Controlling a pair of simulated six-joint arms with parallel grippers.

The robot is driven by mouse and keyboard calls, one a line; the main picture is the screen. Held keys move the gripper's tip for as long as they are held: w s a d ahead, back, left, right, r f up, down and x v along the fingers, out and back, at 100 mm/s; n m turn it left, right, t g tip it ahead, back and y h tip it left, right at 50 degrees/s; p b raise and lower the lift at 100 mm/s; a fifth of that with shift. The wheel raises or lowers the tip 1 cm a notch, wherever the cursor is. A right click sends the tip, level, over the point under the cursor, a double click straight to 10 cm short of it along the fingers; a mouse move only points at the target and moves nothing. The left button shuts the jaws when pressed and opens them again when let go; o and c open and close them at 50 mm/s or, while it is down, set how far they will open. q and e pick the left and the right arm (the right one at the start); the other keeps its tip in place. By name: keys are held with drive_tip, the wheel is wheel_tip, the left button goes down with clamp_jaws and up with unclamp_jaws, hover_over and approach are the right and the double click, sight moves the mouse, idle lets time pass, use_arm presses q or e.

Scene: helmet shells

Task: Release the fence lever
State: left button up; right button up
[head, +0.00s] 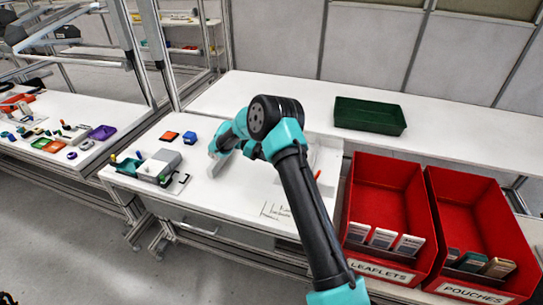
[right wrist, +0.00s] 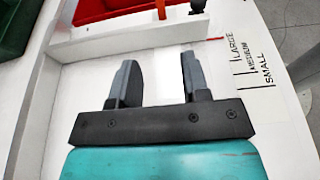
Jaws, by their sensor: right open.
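In the right wrist view my right gripper (right wrist: 160,85) is open and empty, its two dark fingers apart above the white surface. A pale raised bar (right wrist: 110,44), which looks like the fence, crosses beyond the fingertips. A small red upright piece (right wrist: 161,9), possibly the fence lever, stands beyond the bar, apart from the fingers. In the head view a thin red piece (head: 317,175) shows just right of my arm; I cannot tell whether it is the same piece. My arm hides most of the fence and the right fingers there. My left gripper is out of view.
Size marks reading LARGE, MEDIUM and SMALL (right wrist: 255,65) lie beside the bar. Red bins labelled LEAFLETS (head: 383,277) and POUCHES (head: 474,293) stand at right. A green tray (head: 370,117) sits behind. A grey holder (head: 158,166), orange block (head: 169,136) and blue block (head: 190,137) lie left.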

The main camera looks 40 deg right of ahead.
drive_tip(key=shift+d, duration=0.1)
drive_tip(key=s+d+r+t+y, duration=0.5)
drive_tip(key=s+d+r+t, duration=0.2)
drive_tip(key=s+r, duration=0.3)
drive_tip(key=shift+s+r+t+y, duration=0.25)
drive_tip(key=shift+r+t+y, duration=0.15)
drive_tip(key=shift+t, duration=0.3)
drive_tip(key=shift+f, duration=0.1)
drive_tip(key=x, duration=1.7)
drive_tip(key=shift+s+f, duration=0.15)
drive_tip(key=shift+f, duration=0.05)
drive_tip(key=shift+c, duration=0.4)
clamp_jaws()
